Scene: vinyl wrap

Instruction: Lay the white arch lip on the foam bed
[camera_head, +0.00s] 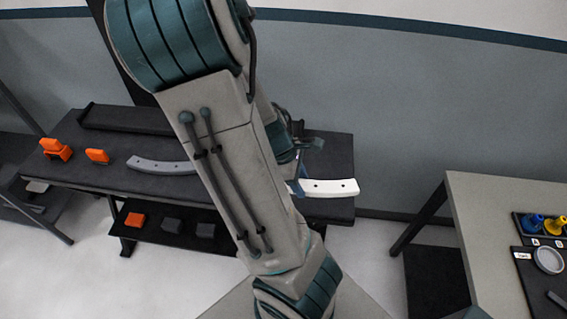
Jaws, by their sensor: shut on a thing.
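The white arch lip (330,187) is a pale curved strip with small dark holes, at the right end of the dark bench. My gripper (298,186) is shut on its left end. My arm hides the rest of the lip's left side and most of the gripper. The lip shows over the dark bench top; I cannot tell whether it touches it. A grey curved strip (160,166) of similar shape lies on the bench to the left, partly behind my arm. I cannot tell which surface is the foam bed.
The dark bench (110,181) carries orange blocks (56,149) at left and a long dark tray (125,119) at the back. Its lower shelf (160,237) holds an orange block and dark blocks. A beige table (490,215) with blue and yellow items stands at right.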

